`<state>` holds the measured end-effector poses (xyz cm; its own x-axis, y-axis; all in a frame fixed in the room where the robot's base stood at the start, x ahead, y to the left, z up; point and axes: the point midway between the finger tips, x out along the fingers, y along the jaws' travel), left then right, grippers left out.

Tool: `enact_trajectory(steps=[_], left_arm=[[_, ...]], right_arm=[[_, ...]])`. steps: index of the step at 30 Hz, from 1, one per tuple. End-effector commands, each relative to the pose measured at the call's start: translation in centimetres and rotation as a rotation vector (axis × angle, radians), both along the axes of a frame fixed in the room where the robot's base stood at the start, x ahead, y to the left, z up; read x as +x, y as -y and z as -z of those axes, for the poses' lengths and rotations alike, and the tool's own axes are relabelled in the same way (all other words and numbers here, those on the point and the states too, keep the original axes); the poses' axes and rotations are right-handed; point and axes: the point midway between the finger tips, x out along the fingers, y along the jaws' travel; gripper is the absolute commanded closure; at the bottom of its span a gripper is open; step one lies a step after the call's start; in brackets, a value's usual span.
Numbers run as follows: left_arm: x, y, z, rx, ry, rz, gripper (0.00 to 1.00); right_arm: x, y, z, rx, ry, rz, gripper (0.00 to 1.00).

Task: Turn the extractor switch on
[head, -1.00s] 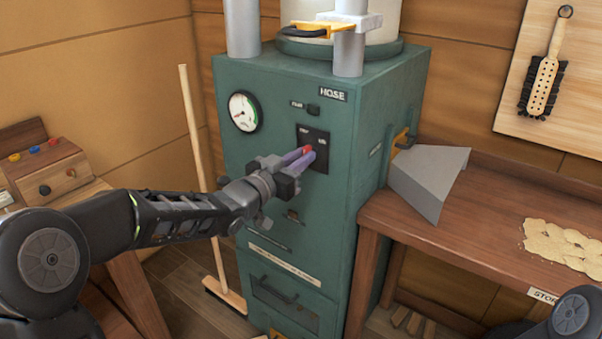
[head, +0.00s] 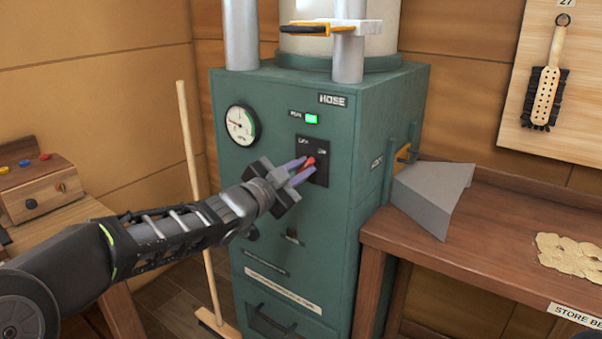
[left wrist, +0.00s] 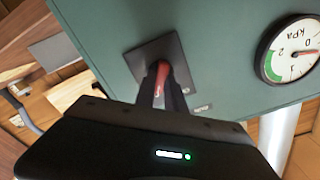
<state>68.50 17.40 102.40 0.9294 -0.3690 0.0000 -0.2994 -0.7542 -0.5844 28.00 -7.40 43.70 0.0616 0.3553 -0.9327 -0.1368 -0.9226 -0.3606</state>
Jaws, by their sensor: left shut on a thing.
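The extractor is a tall green cabinet (head: 310,215). A black switch plate (head: 321,174) with a red lever (head: 309,161) is on its front face. The plate also shows in the left wrist view (left wrist: 146,54), with the red lever (left wrist: 163,72) between my fingers. My left gripper (head: 303,169) is shut on the lever, its two purple-grey fingers on either side. The lever's lower part is hidden by the fingers. A small lamp (head: 312,119) above the plate glows green.
A round gauge (head: 242,125) is left of the switch. A broom (head: 200,200) leans at the cabinet's left, beside a wooden bench with a button box (head: 38,190). A grey chute (head: 432,195) sits over the wooden table (head: 460,240) at right.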

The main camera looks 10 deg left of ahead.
Motion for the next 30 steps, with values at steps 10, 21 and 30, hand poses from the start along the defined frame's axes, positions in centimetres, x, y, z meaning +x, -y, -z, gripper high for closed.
enact_trajectory(steps=[10,21,30], left_arm=[[0.0,0.0,-0.1,0.004,0.004,0.000,0.82],[0.0,0.0,0.0,0.002,0.001,0.001,0.64],[-1.2,-0.6,-0.1,0.001,0.002,-0.002,0.64]], right_arm=[[0.0,0.0,0.0,0.000,0.000,0.000,0.64],[0.0,0.0,0.0,0.000,0.000,0.000,0.64],[0.0,0.0,0.0,0.000,0.000,0.000,0.64]])
